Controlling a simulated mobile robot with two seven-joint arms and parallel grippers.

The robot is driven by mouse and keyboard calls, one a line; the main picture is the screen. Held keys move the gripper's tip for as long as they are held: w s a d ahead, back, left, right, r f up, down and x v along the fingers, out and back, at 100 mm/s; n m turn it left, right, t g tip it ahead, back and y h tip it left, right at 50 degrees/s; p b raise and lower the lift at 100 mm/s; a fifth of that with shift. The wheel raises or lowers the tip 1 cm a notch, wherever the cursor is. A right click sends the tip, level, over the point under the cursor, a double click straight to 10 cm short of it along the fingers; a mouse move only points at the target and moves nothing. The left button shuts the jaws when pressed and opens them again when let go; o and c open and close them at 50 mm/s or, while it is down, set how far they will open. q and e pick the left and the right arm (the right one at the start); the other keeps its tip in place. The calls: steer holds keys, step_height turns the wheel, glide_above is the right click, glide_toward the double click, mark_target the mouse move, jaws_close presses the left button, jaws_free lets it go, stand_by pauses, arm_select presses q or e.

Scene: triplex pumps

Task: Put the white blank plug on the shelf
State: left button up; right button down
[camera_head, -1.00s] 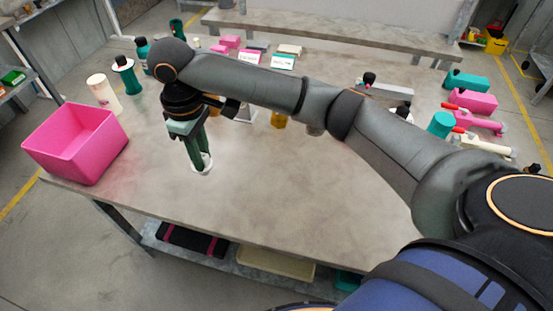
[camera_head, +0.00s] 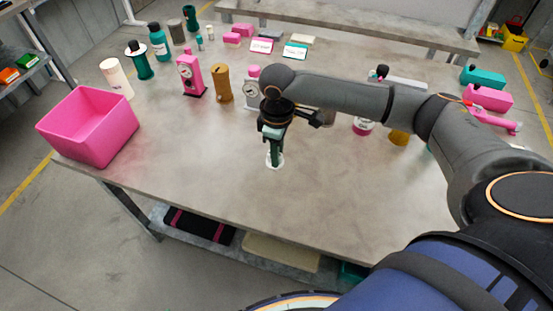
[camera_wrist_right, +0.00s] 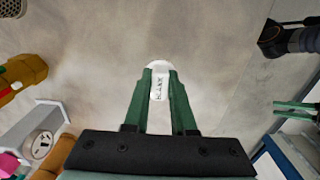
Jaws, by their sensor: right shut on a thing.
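My right gripper (camera_head: 274,162) points down at the middle of the table, its green fingers shut on the white blank plug (camera_head: 281,160). In the right wrist view the white blank plug (camera_wrist_right: 160,86) sits between the fingertips, its round rim showing past them and a marked face toward the camera. The head view cannot show for sure whether it touches the table. The raised grey shelf (camera_head: 350,36) runs along the back, well away from the plug. Green finger-like parts (camera_wrist_right: 295,108) at the right edge of the wrist view look like my left gripper; its opening is unclear.
A pink bin (camera_head: 88,128) stands at the table's left end. Bottles, a pink gauge unit (camera_head: 190,75) and a brown cylinder (camera_head: 222,84) stand behind the gripper. Teal and pink parts (camera_head: 488,97) lie at the right. The front of the table (camera_head: 215,160) is clear.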

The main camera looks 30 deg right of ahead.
steer(key=shift+a+f, duration=0.1)
steer(key=shift+f, duration=1.2)
steer(key=c, duration=0.7)
jaws_free()
steer(key=shift+f, duration=0.1)
steer(key=shift+c, duration=0.2)
